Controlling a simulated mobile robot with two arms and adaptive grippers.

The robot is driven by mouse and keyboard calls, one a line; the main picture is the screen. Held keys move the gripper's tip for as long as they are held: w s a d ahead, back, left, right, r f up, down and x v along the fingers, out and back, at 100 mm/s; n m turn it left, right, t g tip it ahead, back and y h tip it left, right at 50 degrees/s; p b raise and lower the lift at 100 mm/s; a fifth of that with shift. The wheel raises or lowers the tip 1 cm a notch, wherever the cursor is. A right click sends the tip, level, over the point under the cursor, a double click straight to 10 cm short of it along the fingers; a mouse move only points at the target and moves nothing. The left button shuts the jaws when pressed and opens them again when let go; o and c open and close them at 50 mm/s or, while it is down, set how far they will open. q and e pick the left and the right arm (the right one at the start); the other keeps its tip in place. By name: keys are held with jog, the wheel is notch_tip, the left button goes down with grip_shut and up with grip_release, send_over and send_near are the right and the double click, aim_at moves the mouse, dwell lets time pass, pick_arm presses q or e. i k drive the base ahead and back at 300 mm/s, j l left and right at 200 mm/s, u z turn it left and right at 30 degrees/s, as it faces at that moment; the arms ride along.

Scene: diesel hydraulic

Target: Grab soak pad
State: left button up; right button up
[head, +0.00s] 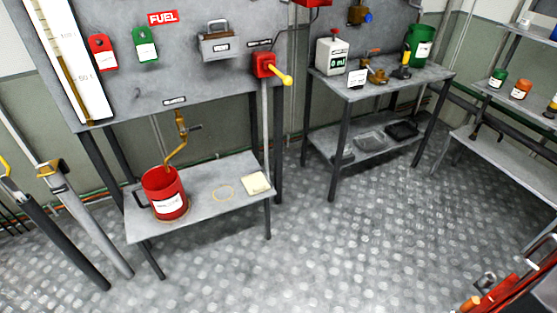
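A flat cream square (257,183), which looks like the soak pad, lies on the right end of the low grey bench (200,212) at the left in the head view. It lies flat, near the bench's right edge, with nothing on top of it. No gripper can be made out in this view, so nothing is seen touching the pad.
A red labelled bucket (166,194) stands on the bench's left end under a bent brass spout (178,145). A red valve with yellow handle (266,66) hangs above. A second table (385,85) stands right. The patterned floor (330,255) in front is clear.

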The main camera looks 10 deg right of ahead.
aim_at(255, 183)
jog(key=i+l+z, duration=0.25)
jog(key=i+z, duration=0.2)
jog(key=i+l+z, duration=0.15)
jog(key=i+z, duration=0.2)
jog(key=z, duration=0.15)
jog(key=i+j+z, duration=0.1)
jog(key=i+z, duration=0.35)
jog(key=i+j+z, duration=0.2)
jog(key=i+z, duration=0.25)
jog(key=i+u, duration=0.15)
jog(key=u, duration=0.35)
jog(key=i+l+u, duration=0.15)
jog(key=u, duration=0.35)
jog(key=i+l+u, duration=0.15)
jog(key=u, duration=0.3)
